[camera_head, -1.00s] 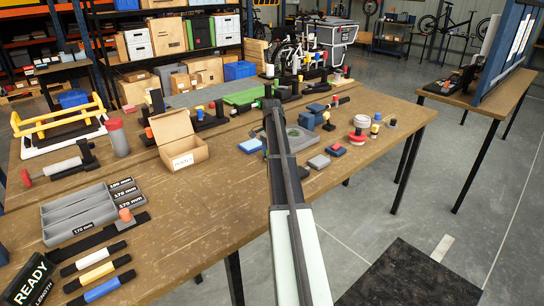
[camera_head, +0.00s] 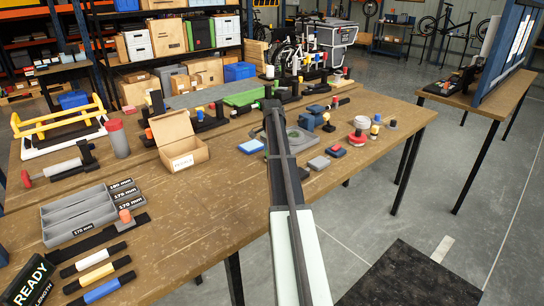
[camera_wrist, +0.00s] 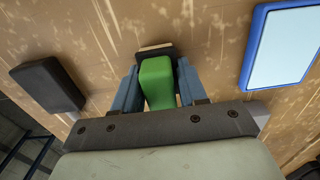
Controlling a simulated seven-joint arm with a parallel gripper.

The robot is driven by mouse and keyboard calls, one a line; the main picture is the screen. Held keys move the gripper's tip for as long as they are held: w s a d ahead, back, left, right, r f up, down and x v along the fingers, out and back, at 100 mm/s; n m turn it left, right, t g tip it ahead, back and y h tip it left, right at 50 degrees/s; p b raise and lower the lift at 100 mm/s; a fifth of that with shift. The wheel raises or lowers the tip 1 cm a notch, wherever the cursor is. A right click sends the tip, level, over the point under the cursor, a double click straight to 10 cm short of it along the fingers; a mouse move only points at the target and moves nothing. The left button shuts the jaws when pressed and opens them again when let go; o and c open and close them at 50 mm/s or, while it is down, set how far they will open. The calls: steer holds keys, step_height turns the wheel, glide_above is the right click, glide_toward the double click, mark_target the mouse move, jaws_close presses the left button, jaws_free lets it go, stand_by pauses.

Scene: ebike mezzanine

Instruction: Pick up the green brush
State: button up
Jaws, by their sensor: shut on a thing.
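The green brush (camera_wrist: 157,88) sits between the two blue fingers of my gripper (camera_wrist: 157,72) in the wrist view. The gripper is shut on its green handle. A dark head with a tan edge shows at the far end of the brush, over the wooden tabletop. I cannot tell whether the head touches the table. In the head view my own arm covers the gripper and the brush.
A blue-rimmed pale pad (camera_wrist: 284,46) lies right of the gripper, and a dark block (camera_wrist: 47,86) lies left. On the workbench (camera_head: 210,205), an open cardboard box (camera_head: 184,157) stands left of my arm. Small blocks and round parts lie to its right.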

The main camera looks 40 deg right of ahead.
step_height(320, 180, up, 10)
steer(key=shift+f, duration=0.1)
stand_by(0.4)
steer(key=o, duration=0.5)
steer(key=c, duration=0.3)
steer(key=w+f, duration=0.1)
steer(key=w, duration=1.3)
steer(key=shift+c, duration=0.2)
steer(key=shift+f, duration=3.2)
